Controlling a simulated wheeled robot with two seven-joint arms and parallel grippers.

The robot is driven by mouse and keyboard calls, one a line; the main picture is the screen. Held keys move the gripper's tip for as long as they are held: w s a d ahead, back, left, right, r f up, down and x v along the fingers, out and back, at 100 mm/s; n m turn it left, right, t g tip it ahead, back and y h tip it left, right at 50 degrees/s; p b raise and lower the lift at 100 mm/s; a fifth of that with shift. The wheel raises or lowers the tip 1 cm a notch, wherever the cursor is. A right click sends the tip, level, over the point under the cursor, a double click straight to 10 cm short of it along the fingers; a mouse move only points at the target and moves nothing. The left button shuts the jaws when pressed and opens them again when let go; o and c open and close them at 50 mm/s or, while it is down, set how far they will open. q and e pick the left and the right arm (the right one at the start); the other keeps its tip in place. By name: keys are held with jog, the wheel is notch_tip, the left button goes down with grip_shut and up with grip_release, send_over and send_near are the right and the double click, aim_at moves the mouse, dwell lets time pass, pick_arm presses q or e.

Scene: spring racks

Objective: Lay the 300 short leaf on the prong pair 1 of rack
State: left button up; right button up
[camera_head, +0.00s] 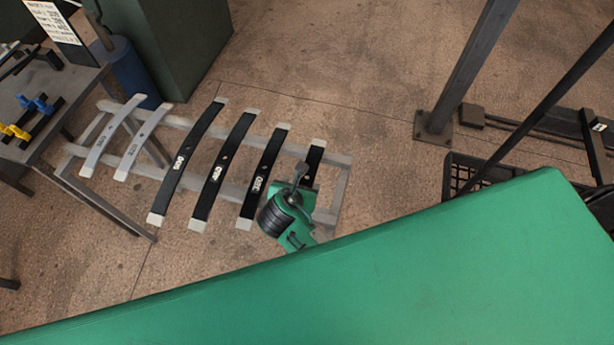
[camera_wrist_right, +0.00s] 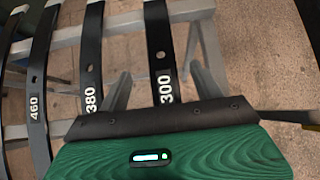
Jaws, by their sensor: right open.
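The 300 short leaf (camera_wrist_right: 160,35) is a dark strip with a white "300" label and a hole, lying across the pale stand. In the head view it is the rightmost, shortest leaf (camera_head: 315,158), with its near part hidden by my arm. My right gripper (camera_wrist_right: 160,80) is open, its two fingers reaching toward the 300 leaf, one on either side of it in the picture. I cannot tell whether they touch it. In the head view my right gripper (camera_head: 298,178) is over the stand's right end. My left gripper is not in view. I cannot make out prong pair 1.
The leaf labelled 380 (camera_wrist_right: 91,60) and the one labelled 460 (camera_wrist_right: 38,75) lie left of the 300 leaf. Two grey leaves (camera_head: 108,138) lie farther left. A table (camera_head: 60,85) holds blue and yellow pieces. A post (camera_head: 460,75) and a black crate (camera_head: 470,170) stand right.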

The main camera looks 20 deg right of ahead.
aim_at(306, 178)
jog(key=shift+x, duration=1)
jog(key=p+x, duration=0.1)
jog(key=x, duration=0.3)
jog(key=shift+f, duration=0.25)
jog(key=shift+w+d+f, duration=0.25)
jog(key=shift+f, duration=0.2)
grip_shut()
jog(key=shift+r, duration=0.1)
